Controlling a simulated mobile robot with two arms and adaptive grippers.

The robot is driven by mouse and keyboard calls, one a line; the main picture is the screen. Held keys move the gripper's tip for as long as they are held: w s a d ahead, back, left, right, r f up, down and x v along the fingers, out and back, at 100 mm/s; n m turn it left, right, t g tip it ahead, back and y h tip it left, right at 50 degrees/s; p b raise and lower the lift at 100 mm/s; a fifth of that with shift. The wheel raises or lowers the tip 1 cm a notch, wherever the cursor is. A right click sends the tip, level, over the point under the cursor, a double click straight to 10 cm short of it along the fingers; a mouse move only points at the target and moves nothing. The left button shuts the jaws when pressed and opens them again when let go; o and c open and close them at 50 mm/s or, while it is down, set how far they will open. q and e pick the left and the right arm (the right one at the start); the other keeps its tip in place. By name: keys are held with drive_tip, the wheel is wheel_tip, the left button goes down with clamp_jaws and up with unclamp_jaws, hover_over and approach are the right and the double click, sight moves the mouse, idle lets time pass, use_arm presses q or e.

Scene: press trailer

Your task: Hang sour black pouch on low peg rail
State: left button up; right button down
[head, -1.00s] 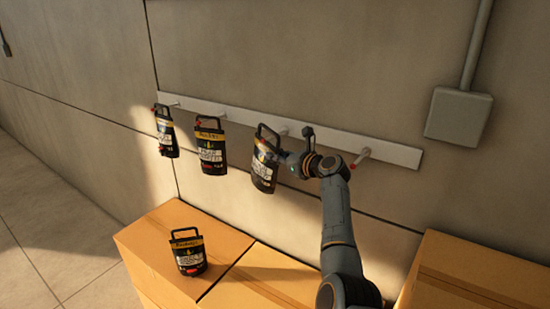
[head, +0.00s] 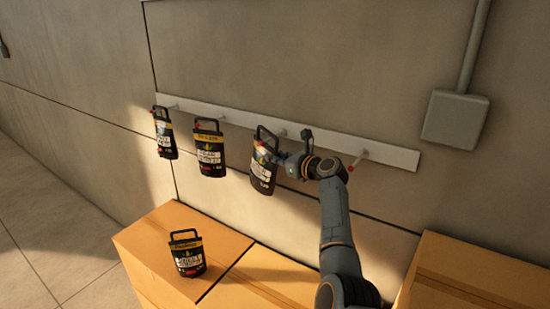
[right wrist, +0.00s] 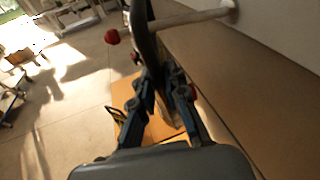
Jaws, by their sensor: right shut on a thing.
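A black pouch with a yellow band, a white label and a loop handle (head: 263,172) is at the third peg from the left on the low peg rail (head: 400,154). The label wording is too small to read. My right gripper (head: 284,163) reaches in from the right and is shut on this pouch. In the right wrist view my fingers (right wrist: 165,98) close on its dark edge, and a dark strap (right wrist: 141,42) crosses a white peg with a red tip (right wrist: 112,37). I cannot tell whether the peg passes through the loop. My left gripper is not in view.
Two similar pouches hang on the rail to the left, a far-left one (head: 165,135) and a second one (head: 210,155). Another pouch (head: 187,259) stands on a cardboard box (head: 150,240). The right-hand peg (head: 358,160) is bare. A grey wall box (head: 455,118) is right.

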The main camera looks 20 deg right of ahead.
drive_tip(key=shift+w+d+f+b, duration=0.35)
drive_tip(key=shift+d+f+b, duration=0.1)
drive_tip(key=shift+b, duration=0.1)
idle(0.5)
idle(0.4)
